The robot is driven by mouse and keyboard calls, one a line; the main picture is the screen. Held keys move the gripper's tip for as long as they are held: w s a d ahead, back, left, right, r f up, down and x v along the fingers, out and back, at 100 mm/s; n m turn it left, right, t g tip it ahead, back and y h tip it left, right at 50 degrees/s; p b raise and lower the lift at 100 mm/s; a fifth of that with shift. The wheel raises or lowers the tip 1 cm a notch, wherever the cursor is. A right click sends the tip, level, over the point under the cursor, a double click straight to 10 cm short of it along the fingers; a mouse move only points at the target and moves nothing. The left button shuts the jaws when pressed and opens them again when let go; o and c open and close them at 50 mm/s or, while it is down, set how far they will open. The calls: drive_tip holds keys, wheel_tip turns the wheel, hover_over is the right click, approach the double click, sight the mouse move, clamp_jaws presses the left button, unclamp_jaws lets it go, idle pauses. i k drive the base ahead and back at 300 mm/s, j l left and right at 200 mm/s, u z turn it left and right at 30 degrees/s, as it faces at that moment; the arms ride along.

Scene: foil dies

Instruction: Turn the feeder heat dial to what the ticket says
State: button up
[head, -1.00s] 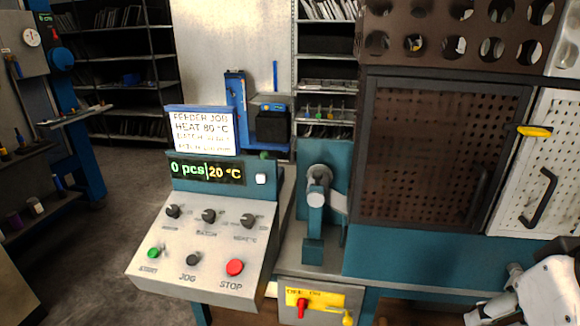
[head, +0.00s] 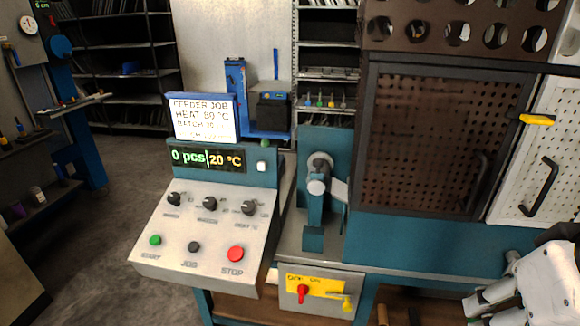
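The ticket (head: 204,119) stands on top of the feeder panel. It reads FEEDER JOB, HEAT and what looks like 80 °C; the lower lines are blurred. The display (head: 207,159) below it shows 0 pcs and 20 °C. The feeder heat dial (head: 249,208) is the rightmost of three black knobs on the sloped panel; its scale is too small to read. Part of my white arm end, my gripper (head: 490,300), shows at the lower right edge, well apart from the dial. Its fingers are not clear enough to tell open from shut.
Two other knobs (head: 209,203) sit left of the dial. A lever press (head: 318,187) and a brown mesh guard (head: 440,140) stand to the right.

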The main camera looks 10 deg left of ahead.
sight(248, 208)
drive_tip(key=i+j+u, duration=0.55)
drive_tip(key=i+j, duration=0.2)
drive_tip(key=j, duration=0.1)
